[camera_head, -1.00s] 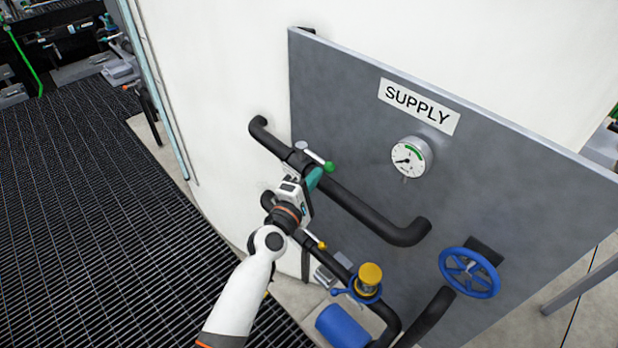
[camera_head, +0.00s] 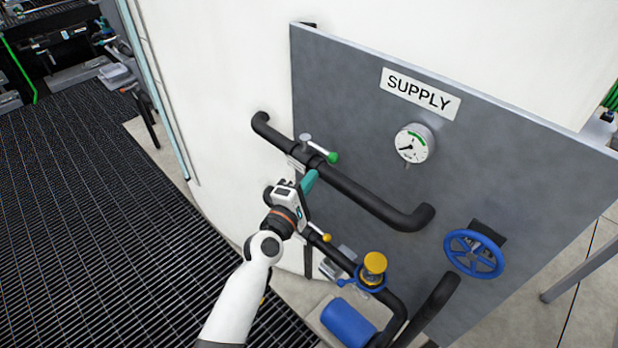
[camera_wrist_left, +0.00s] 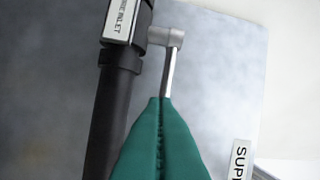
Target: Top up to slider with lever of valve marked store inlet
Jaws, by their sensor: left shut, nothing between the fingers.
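The valve with the lever (camera_head: 318,147) sits on the upper black pipe of the grey panel (camera_head: 480,140); its lever ends in a green knob (camera_head: 333,157). In the left wrist view a plate (camera_wrist_left: 122,20) on this valve reads partly "INLET", and the metal lever (camera_wrist_left: 168,75) runs down behind my fingers. My left gripper (camera_head: 311,176) has teal fingers, shut and empty, just below the lever in the head view. The fingers (camera_wrist_left: 160,103) hide the knob in the wrist view; contact cannot be told. A gauge (camera_head: 414,143) has a green arc, its needle pointing lower left. My right gripper is out of view.
The panel carries a SUPPLY sign (camera_head: 420,93). A blue handwheel (camera_head: 474,254) is at the right. A lower pipe holds a small yellow-knobbed lever (camera_head: 326,238) and a yellow-capped fitting (camera_head: 374,265), above a blue cylinder (camera_head: 348,323). Dark grating (camera_head: 100,230) lies open at left.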

